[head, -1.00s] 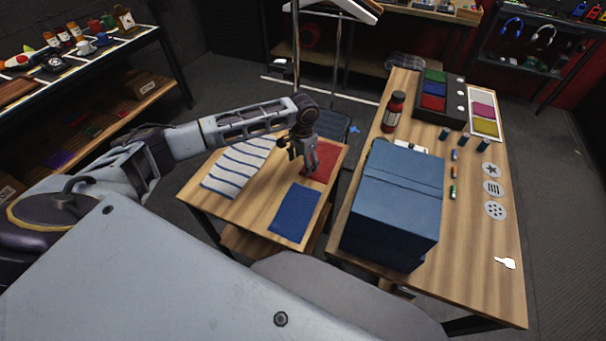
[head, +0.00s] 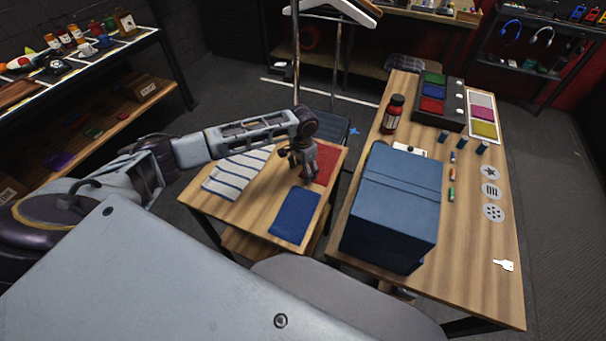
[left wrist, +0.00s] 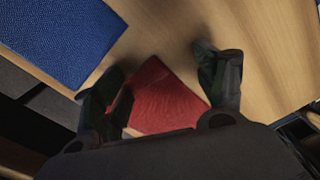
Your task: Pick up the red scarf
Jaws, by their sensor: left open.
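The red scarf (head: 325,160) lies flat and folded on the small wooden table, at its far right. My left gripper (head: 308,177) is over the scarf's left part and hides some of it. In the left wrist view the open fingers of the left gripper (left wrist: 160,85) stand to either side of the red scarf (left wrist: 165,100), with nothing held between them. Whether the fingertips touch the scarf or table I cannot tell. My right gripper is not in view.
A blue cloth (head: 295,216) and a striped cloth (head: 238,172) lie on the same small table (head: 262,207). A big blue box (head: 395,205) stands on the long table to the right. A metal rack with hangers (head: 335,60) rises behind.

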